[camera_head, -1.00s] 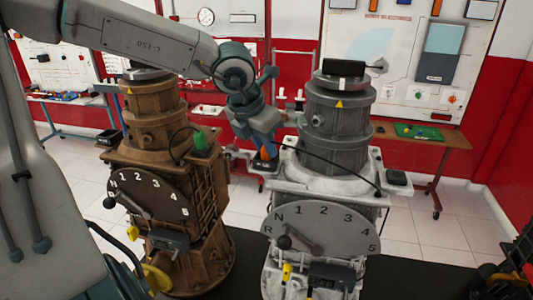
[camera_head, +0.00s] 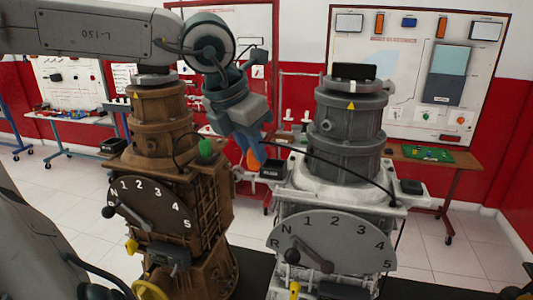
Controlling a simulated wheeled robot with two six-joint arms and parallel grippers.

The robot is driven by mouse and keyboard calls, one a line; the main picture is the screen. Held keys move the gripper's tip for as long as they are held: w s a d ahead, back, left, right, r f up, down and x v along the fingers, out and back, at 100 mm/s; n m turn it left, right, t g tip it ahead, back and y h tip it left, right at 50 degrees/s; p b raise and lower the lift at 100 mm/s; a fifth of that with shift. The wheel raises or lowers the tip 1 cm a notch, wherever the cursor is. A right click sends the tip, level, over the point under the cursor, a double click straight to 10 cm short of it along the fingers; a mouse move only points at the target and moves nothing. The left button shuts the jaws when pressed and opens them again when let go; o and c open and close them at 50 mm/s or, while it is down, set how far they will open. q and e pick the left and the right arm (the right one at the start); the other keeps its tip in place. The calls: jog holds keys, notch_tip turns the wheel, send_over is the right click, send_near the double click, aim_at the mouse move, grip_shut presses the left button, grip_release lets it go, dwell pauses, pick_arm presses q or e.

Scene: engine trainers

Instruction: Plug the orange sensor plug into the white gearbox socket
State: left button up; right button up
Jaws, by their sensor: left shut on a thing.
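My left gripper (camera_head: 252,140) comes in from the upper left and points down between the two gearboxes. It is shut on the orange sensor plug (camera_head: 253,159), which shows below its fingers. The white gearbox (camera_head: 333,240) stands at centre right, with a numbered dial on its front. A black socket block (camera_head: 272,169) sits at its left back corner. The plug is just left of this block in the picture; I cannot tell whether they touch. A black cable (camera_head: 330,165) runs across the white gearbox from near the gripper. My right gripper is not in view.
A brown gearbox (camera_head: 164,255) with a similar dial stands close on the left, with a green plug (camera_head: 207,148) on top. Another black block (camera_head: 411,187) sits at the white gearbox's right corner. Tables and wall boards stand behind.

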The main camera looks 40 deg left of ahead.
pick_arm(q)
jog(key=s+d+b, duration=0.2)
jog(key=s, duration=0.6)
jog(key=shift+s+r+b, duration=0.25)
jog(key=shift+r+b, duration=0.1)
jog(key=shift+r, duration=0.05)
jog(key=shift+w+d, duration=0.1)
